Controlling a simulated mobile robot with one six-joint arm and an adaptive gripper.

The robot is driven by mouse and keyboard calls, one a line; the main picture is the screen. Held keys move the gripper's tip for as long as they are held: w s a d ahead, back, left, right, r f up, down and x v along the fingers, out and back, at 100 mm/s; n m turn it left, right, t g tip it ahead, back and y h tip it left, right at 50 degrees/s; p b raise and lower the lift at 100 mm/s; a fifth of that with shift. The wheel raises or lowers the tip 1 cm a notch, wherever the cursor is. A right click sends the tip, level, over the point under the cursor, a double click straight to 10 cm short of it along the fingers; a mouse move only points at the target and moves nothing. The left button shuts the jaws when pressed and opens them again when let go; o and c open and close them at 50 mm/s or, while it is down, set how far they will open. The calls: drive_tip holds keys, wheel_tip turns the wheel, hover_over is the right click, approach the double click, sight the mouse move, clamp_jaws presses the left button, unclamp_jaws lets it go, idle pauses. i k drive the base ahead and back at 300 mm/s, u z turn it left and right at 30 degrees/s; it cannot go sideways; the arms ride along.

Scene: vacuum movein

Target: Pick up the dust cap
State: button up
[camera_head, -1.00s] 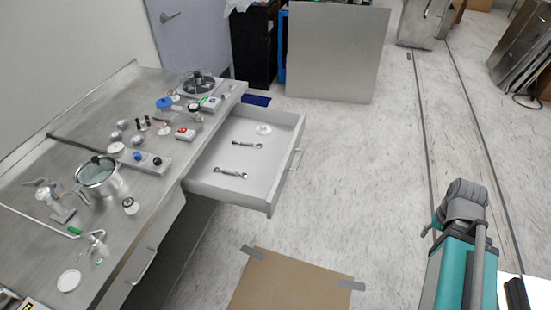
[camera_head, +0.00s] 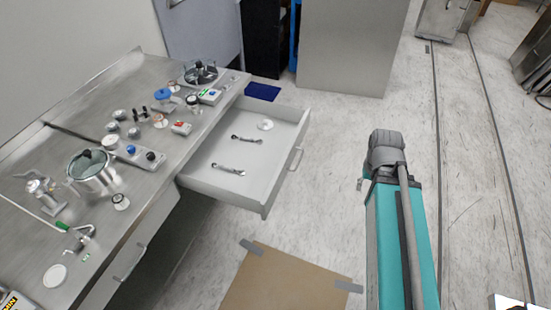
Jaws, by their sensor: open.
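I cannot tell for sure which piece is the dust cap. A small white round cap (camera_head: 265,124) lies in the open drawer (camera_head: 223,185), near its far end, beside two wrenches. A flat white disc (camera_head: 54,275) lies on the near part of the steel bench (camera_head: 35,142). My teal and grey arm rises at the right of the picture, over the floor and clear of the drawer and bench. My gripper itself does not show, and nothing is seen held.
The bench carries a steel pot (camera_head: 92,172), a blue-topped jar (camera_head: 162,96), valves and several small fittings. A brown board (camera_head: 285,283) taped to the floor lies below the drawer. A grey panel (camera_head: 350,45) stands behind. The floor between drawer and arm is open.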

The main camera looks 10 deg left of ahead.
sight(161, 94)
drive_tip(key=u, duration=0.5)
drive_tip(key=i, duration=1.1)
drive_tip(key=u, duration=0.05)
drive_tip(key=k, duration=0.6)
drive_tip(key=u, duration=0.1)
